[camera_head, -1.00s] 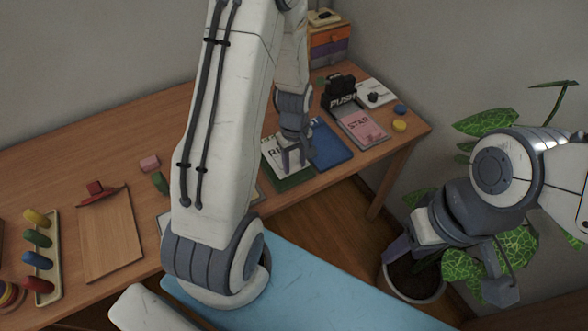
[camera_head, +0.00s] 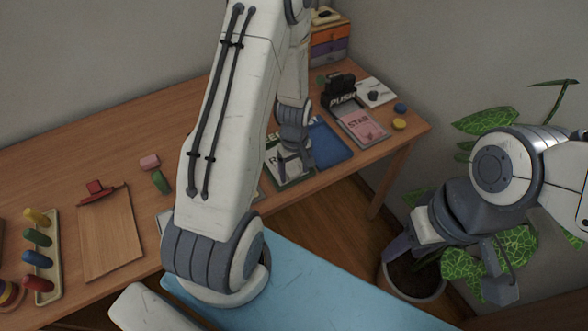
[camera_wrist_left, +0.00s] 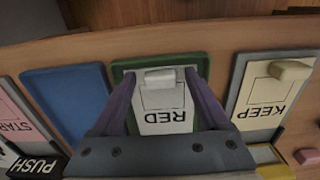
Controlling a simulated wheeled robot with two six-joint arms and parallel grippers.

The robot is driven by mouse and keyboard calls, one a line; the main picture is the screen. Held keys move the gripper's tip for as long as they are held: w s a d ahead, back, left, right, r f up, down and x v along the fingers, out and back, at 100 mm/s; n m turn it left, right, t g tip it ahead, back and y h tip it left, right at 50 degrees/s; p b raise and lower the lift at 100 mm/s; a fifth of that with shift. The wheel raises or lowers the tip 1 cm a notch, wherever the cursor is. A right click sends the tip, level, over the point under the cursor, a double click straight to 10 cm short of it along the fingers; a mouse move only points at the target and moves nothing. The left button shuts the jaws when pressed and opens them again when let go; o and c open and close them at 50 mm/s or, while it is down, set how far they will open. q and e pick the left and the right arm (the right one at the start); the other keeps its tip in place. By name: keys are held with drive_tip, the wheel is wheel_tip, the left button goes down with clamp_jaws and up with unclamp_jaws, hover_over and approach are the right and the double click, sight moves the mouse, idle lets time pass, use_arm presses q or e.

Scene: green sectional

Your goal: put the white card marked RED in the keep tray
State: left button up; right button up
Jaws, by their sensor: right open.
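The white card marked RED (camera_wrist_left: 166,118) lies in a green tray (camera_wrist_left: 128,63), with a pale raised tab (camera_wrist_left: 159,78) on it. My left gripper (camera_wrist_left: 160,76) is open, its two purple fingers on either side of the tab, apart from it. In the head view my left gripper (camera_head: 296,166) is over the card (camera_head: 277,164), partly covering it. A grey tray (camera_wrist_left: 236,80) with a cream card marked KEEP (camera_wrist_left: 262,108) is right of the green tray in the wrist view; in the head view my arm mostly hides it. My right gripper (camera_head: 450,270) is open and empty by the plant.
A blue tray (camera_head: 327,142) and a tray with a pink STAR card (camera_head: 362,127) stand beside the green tray. A black PUSH stand (camera_head: 340,88) is behind. A wooden board (camera_head: 108,235) and a peg rack (camera_head: 52,262) lie left. A potted plant (camera_head: 412,275) is right.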

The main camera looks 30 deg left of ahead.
use_arm(q)
wheel_tip(320, 180, up, 12)
drive_tip(key=s+d+r+m, duration=0.4)
drive_tip(key=d+r+m, duration=0.3)
drive_tip(key=d, duration=0.5)
drive_tip(key=s+d+r+m, duration=0.2)
drive_tip(key=s+d+m, duration=0.2)
drive_tip(key=s+m, duration=0.2)
drive_tip(key=s+d+r+m+h, duration=0.1)
drive_tip(key=s+d+r+m, duration=0.1)
drive_tip(key=s+d+m, duration=0.2)
drive_tip(key=s+m, duration=0.2)
drive_tip(key=s, duration=0.2)
drive_tip(key=shift+s+d+r, duration=0.25)
drive_tip(key=shift+s+r, duration=0.15)
